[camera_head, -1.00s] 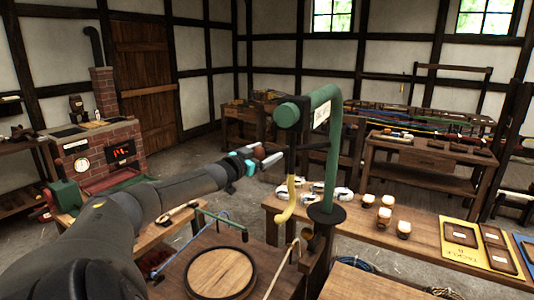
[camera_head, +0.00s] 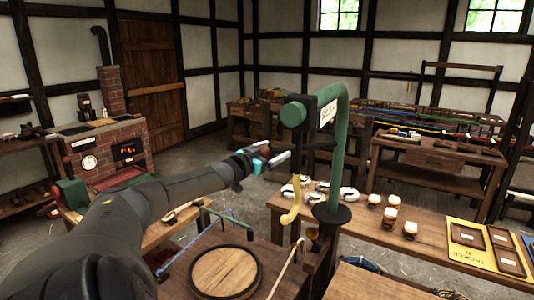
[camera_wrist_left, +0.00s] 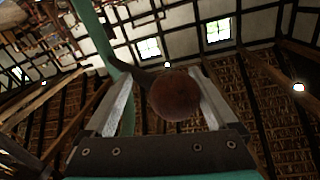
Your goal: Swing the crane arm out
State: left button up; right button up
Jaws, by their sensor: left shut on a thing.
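The crane has a green post (camera_head: 336,160) that bends at the top to a green drum (camera_head: 293,114). A yellow hook (camera_head: 291,212) hangs below the drum. In the left wrist view, a round brown knob (camera_wrist_left: 174,95) on a dark stem sits between the fingers of my left gripper (camera_wrist_left: 165,98), with the green post (camera_wrist_left: 98,32) behind. In the head view, my left gripper (camera_head: 275,158) is at the left of the post, just below the drum, shut on the knob, which is mostly hidden there. My right gripper is not in view.
A round wooden lid (camera_head: 226,272) lies on the near bench. The bench at right (camera_head: 420,238) carries several small jars and a yellow board (camera_head: 483,248). A brick forge (camera_head: 110,153) stands at left. Open floor lies behind the arm.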

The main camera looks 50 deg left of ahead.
pick_arm(q)
jog(key=shift+s+d+f, duration=0.1)
jog(key=shift+s+f, duration=0.05)
jog(key=shift+f, duration=0.1)
jog(key=shift+s+d, duration=0.1)
jog(key=shift+s, duration=0.2)
jog(key=shift+p+v, duration=0.6)
jog(key=shift+v, duration=0.2)
jog(key=p+v, duration=0.5)
jog(key=v, duration=0.7)
jog(key=shift+s+r, duration=0.3)
jog(key=shift+s, duration=0.05)
jog(key=shift+c, duration=0.2)
